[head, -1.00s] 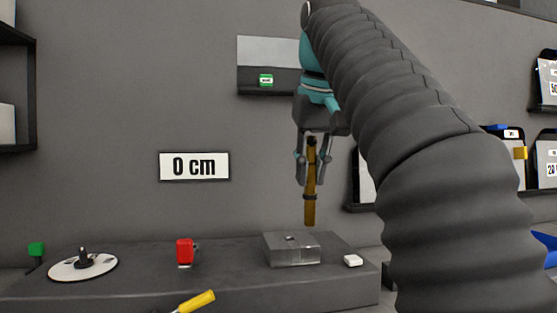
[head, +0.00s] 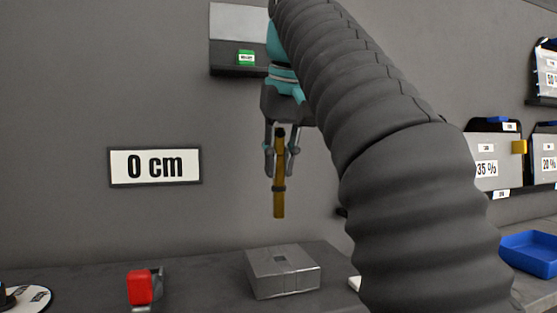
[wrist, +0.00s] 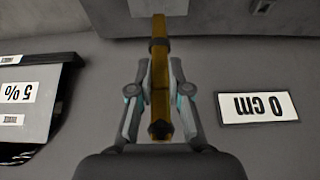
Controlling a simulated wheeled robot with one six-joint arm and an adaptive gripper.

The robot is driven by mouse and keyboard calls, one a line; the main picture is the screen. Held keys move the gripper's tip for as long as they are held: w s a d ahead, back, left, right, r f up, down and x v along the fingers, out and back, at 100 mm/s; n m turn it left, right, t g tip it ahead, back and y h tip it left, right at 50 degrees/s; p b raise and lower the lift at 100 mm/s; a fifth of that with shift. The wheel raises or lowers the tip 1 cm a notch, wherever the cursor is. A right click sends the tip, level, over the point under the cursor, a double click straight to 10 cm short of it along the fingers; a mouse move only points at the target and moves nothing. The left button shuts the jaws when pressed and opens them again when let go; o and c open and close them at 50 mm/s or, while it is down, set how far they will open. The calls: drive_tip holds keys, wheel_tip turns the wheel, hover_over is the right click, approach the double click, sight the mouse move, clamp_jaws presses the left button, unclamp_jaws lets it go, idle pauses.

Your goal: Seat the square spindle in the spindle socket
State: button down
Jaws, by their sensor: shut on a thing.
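The square spindle (head: 279,190) is a brass-coloured bar with a dark band and a dark top end. My gripper (head: 281,160) is shut on it and holds it nearly upright in the air. The spindle also shows between the fingers in the wrist view (wrist: 160,75). The spindle socket appears to be the small square hole (head: 280,258) in the top of a grey metal block (head: 284,281) on the bench. The spindle's lower end is above the block in the head view, with a clear gap between them.
A red clamp-like item (head: 140,287) stands left of the block, and a white disc (head: 35,298) lies at the far left. A "0 cm" sign (head: 155,166) hangs on the wall. A blue tray (head: 530,251) is at the right. The bench between the red item and block is clear.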

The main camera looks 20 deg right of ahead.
sight(281, 192)
drive_tip(key=shift+s+f+b, duration=0.1)
drive_tip(key=shift+f+b, duration=2.3)
drive_tip(key=shift+f, duration=0.55)
drive_tip(key=shift+r+p, duration=0.1)
drive_tip(key=shift+p, duration=0.6)
drive_tip(key=shift+f+b, duration=1.75)
drive_tip(key=shift+f, duration=0.6)
drive_tip(key=c, duration=1)
unclamp_jaws()
drive_tip(key=shift+c, duration=0.2)
drive_tip(key=s+r, duration=0.2)
drive_tip(key=s, duration=0.5)
drive_tip(key=s+r, duration=0.2)
drive_tip(key=s, duration=0.5)
drive_tip(key=shift+r, duration=0.3)
